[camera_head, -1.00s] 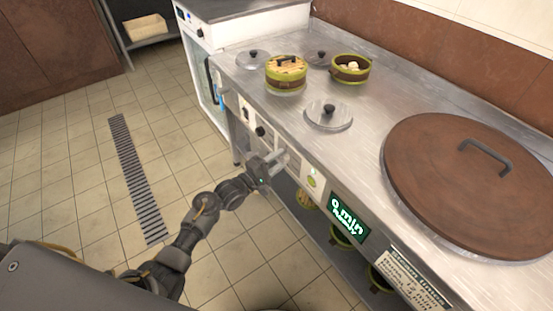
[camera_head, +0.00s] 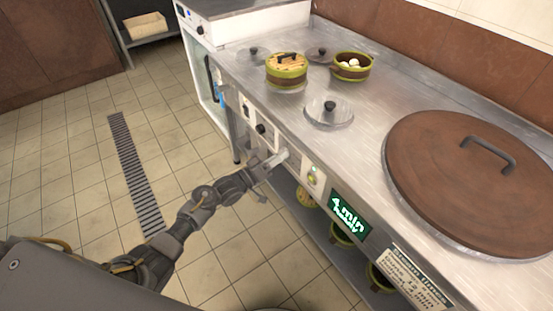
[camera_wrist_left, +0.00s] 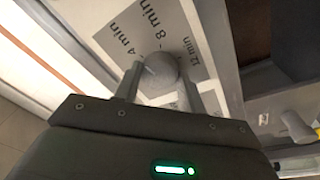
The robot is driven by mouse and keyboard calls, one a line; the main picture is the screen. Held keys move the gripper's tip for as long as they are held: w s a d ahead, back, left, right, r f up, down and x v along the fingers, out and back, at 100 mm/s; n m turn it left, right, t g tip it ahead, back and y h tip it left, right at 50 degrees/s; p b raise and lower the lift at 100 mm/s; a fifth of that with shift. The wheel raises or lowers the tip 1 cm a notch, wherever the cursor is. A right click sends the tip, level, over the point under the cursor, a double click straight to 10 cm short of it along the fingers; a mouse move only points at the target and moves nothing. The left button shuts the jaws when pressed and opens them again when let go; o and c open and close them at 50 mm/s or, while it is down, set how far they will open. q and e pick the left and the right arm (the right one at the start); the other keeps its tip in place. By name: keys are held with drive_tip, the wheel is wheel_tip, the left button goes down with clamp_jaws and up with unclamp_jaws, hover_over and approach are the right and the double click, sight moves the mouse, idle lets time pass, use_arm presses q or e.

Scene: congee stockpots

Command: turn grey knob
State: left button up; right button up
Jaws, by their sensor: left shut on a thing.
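The grey knob (camera_wrist_left: 158,75) is a round dial on the counter's front panel, seen close up in the left wrist view. My left gripper (camera_wrist_left: 155,88) is shut on the knob, one finger on each side. In the head view my left gripper (camera_head: 275,162) meets the front panel, and the knob is mostly hidden there. My right gripper is not in view.
Black knobs (camera_head: 261,129) sit further left on the panel. On the counter are a lidded green steamer (camera_head: 287,80), an open steamer with white buns (camera_head: 352,74), loose lids (camera_head: 329,111) and a large brown pot lid (camera_head: 470,200). The floor at left is clear.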

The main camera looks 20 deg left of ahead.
use_arm(q)
drive_tip(key=shift+w+a+r+m+g+h+b, duration=0.15)
drive_tip(key=shift+m+g+b, duration=0.4)
drive_tip(key=shift+m, duration=3.1)
drive_tip(key=shift+a+m+g+h+b, duration=0.1)
drive_tip(key=shift+m+g+h+b, duration=0.35)
drive_tip(key=shift+m, duration=3.25)
drive_tip(key=shift+w+a+r+m+g+b, duration=0.1)
drive_tip(key=shift+m+g+b, duration=0.6)
drive_tip(key=shift+m, duration=2.95)
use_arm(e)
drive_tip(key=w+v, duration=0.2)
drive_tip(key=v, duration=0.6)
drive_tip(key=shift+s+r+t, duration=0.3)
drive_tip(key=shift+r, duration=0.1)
use_arm(q)
drive_tip(key=shift+t, duration=0.4)
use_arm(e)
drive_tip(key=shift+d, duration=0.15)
use_arm(q)
drive_tip(key=o, duration=1)
drive_tip(key=shift+d, duration=0.1)
drive_tip(key=shift+s, duration=0.1)
